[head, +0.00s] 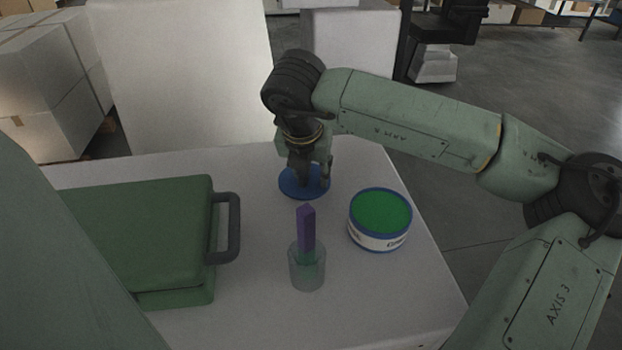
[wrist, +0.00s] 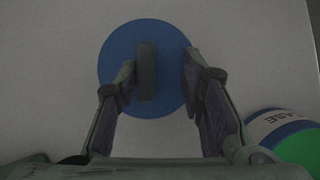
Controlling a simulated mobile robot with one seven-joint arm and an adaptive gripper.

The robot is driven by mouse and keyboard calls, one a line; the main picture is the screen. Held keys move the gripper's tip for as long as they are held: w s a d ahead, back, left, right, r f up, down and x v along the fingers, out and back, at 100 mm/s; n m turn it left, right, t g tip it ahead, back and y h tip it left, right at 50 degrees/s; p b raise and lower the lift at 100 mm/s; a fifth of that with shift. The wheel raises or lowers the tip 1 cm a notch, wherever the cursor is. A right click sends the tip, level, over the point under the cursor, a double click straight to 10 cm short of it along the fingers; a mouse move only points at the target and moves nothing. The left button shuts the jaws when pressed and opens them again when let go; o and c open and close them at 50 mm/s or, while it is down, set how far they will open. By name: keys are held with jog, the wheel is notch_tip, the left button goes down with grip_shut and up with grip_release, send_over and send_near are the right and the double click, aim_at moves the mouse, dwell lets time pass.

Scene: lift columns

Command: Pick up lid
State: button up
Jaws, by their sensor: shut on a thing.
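The lid is a flat blue disc (head: 291,188) at the far part of the white table in the head view. In the wrist view the lid (wrist: 120,50) has a dark upright bar-shaped handle (wrist: 147,70) across its middle. My gripper (head: 312,181) points down over the lid, and its fingers stand on either side of the handle in the wrist view (wrist: 160,83). It is shut on the lid's handle. The left finger lies close against the handle; a gap shows towards the right finger. I cannot tell whether the lid touches the table.
A round tin (head: 379,241) with green contents and a blue rim stands right of the lid. A clear cup (head: 307,272) holding a purple block (head: 306,230) stands nearer. A green case (head: 150,240) with a grey handle fills the left. The table (head: 390,310) is bare at front right.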

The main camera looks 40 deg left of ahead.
jog(key=shift+s+f, duration=0.1)
jog(key=shift+f, duration=0.2)
jog(key=c, duration=0.4)
jog(key=shift+d, duration=0.15)
dwell(0.7)
